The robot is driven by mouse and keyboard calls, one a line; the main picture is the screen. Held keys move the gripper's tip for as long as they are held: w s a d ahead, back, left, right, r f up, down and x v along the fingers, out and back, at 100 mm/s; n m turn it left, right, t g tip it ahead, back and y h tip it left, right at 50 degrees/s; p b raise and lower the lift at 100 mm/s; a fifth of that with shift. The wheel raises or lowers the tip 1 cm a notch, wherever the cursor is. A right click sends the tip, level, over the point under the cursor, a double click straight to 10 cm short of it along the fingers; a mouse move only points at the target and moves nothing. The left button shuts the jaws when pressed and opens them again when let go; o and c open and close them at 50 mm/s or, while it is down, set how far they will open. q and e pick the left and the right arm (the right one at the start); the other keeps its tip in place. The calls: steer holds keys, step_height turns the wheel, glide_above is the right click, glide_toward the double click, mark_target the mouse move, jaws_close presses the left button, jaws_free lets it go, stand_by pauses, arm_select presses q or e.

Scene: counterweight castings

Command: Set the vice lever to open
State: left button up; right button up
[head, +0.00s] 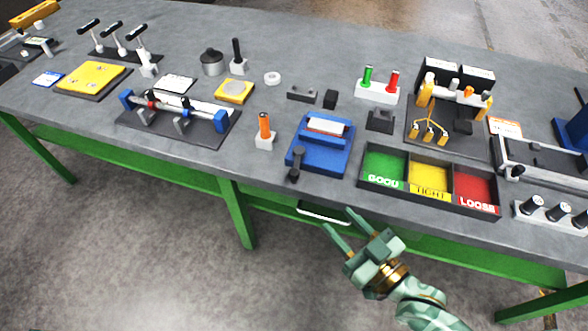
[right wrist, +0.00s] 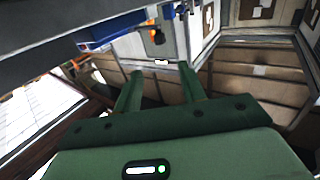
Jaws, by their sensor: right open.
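The blue vice (head: 337,148) sits near the front edge of the bench, with a pale block between its jaws. The lever's exact setting is hard to read. My right gripper (head: 338,220) is open and empty, in front of the bench edge, below and right of the vice, touching nothing. Its two green fingers also show in the right wrist view (right wrist: 158,78). There a blue body (right wrist: 112,28), probably the vice, shows at the top. My left gripper is not in view.
A tray (head: 427,195) with green, yellow and red compartments stands right of the vice. The grey bench (head: 225,165) has bare room left of the lever.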

mark_target(298, 175)
steer(key=x, duration=0.5)
steer(key=b+x, duration=0.1)
steer(key=x, duration=0.4)
steer(key=b+x, duration=0.1)
steer(key=x, duration=0.5)
steer(key=shift+w+r, duration=0.15)
steer(key=shift+r, duration=0.1)
jaws_close()
